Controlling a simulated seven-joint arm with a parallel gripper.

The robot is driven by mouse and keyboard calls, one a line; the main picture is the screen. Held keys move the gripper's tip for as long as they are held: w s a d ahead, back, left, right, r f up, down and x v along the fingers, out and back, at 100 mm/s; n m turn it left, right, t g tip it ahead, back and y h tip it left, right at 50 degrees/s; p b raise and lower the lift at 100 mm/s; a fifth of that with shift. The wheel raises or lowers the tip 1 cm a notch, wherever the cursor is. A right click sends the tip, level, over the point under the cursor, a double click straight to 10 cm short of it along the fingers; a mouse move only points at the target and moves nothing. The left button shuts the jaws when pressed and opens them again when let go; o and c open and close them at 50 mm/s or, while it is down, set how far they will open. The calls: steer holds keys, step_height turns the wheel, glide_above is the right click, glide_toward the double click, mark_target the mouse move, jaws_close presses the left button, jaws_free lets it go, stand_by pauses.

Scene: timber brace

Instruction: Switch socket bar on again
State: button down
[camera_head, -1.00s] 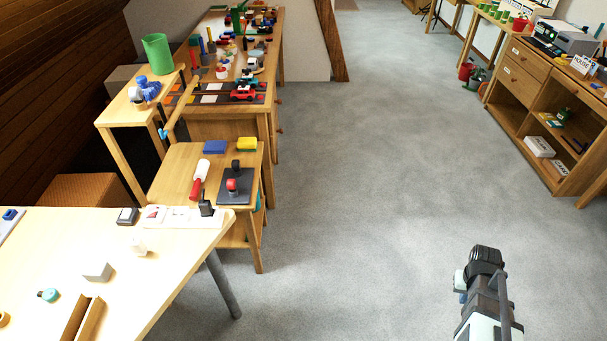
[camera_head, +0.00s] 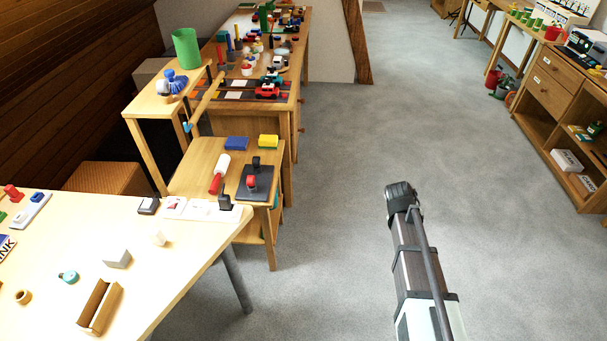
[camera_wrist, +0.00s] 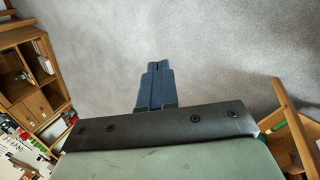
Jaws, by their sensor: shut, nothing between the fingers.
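A white socket bar (camera_head: 200,209) lies along the far edge of the pale table, near its right corner. A small reddish mark shows at its left end, perhaps the switch; its position is too small to tell. A black plug (camera_head: 225,202) stands at the bar's right end. My gripper (camera_wrist: 155,66) shows in the wrist view with its blue fingers together and empty, over grey carpet. In the head view my arm is at the lower right, well apart from the bar, and the fingers cannot be made out.
The pale table (camera_head: 190,262) also holds a grey block (camera_head: 117,259), a teal tape roll (camera_head: 68,276) and a brown channel piece (camera_head: 99,307). A small wooden table (camera_head: 205,160) with a red-handled roller (camera_head: 219,174) stands just behind. The carpet (camera_head: 345,170) at centre is clear.

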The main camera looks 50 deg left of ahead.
steer(key=s+a+r+n+t, duration=0.1)
steer(key=s+a+r+n, duration=0.2)
steer(key=a, duration=0.7)
steer(key=s+a+r+n+t, duration=0.1)
steer(key=s+a+r+n, duration=0.1)
steer(key=s+a, duration=0.5)
step_height(320, 180, up, 16)
steer(key=n+t+y, duration=0.4)
steer(key=n+y, duration=0.2)
steer(key=n, duration=0.6)
glide_above(171, 203)
steer(key=s+d, duration=0.1)
steer(key=shift+f, duration=0.2)
steer(key=shift+f, duration=0.1)
steer(key=shift+w+a+f, duration=0.15)
steer(key=shift+f, duration=1.25)
steer(key=shift+w+a+f, duration=0.15)
steer(key=shift+f, duration=1.3)
steer(key=shift+w+a+f, duration=0.15)
steer(key=shift+f, duration=1.25)
steer(key=shift+f, duration=0.1)
steer(key=shift+f, duration=0.3)
